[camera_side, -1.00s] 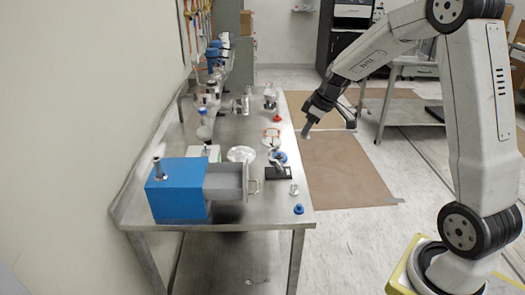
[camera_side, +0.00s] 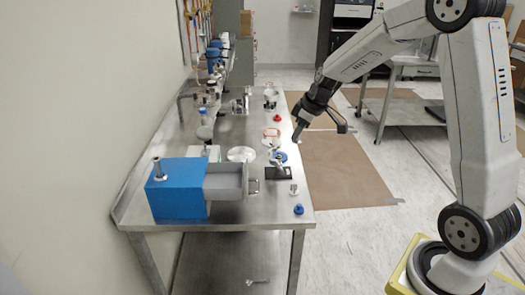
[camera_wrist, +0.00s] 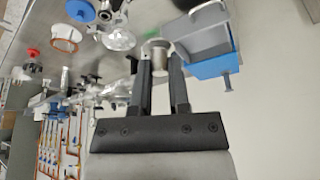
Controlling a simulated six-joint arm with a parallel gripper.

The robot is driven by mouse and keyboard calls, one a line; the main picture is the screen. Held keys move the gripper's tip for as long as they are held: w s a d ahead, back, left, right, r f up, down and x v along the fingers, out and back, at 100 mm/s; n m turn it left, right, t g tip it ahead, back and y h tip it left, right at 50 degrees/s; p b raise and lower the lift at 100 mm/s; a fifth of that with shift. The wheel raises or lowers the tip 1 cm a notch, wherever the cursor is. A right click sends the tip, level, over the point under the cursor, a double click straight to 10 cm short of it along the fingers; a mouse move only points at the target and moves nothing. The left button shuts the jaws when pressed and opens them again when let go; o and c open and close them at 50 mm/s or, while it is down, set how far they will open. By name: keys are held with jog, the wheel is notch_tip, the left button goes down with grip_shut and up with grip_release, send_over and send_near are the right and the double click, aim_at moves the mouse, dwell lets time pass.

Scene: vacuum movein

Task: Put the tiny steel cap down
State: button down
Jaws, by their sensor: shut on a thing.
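The tiny steel cap (camera_wrist: 158,52) is a small silvery cylinder with a rounded rim, seen in the wrist view between my two dark fingers. My gripper (camera_wrist: 160,62) is shut on it. In the side view my gripper (camera_side: 298,137) is in the air near the right edge of the steel table (camera_side: 225,128), with its fingers pointing down. The cap is too small there to tell apart from the fingertips.
A blue box with a grey open tray (camera_side: 180,195) stands at the table's near end. A blue knob (camera_side: 298,209), a red knob (camera_side: 277,118), a white disc (camera_side: 241,154) and a small black-based fixture (camera_side: 278,173) are on the table. Glassware and pipework line the back.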

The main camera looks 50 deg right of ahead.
jog(key=a+f, duration=0.3)
jog(key=a, duration=1)
send_near(231, 184)
jog(key=shift+w+a+f, duration=0.2)
jog(key=shift+w+f, duration=0.2)
jog(key=shift+f, duration=0.05)
jog(key=shift+w+a+f, duration=0.2)
jog(key=shift+w+f, duration=0.25)
jog(key=shift+f, duration=0.05)
jog(key=shift+w+f, duration=0.25)
jog(key=shift+f, duration=1.6)
jog(key=shift+f, duration=0.1)
jog(key=c, duration=0.9)
grip_release()
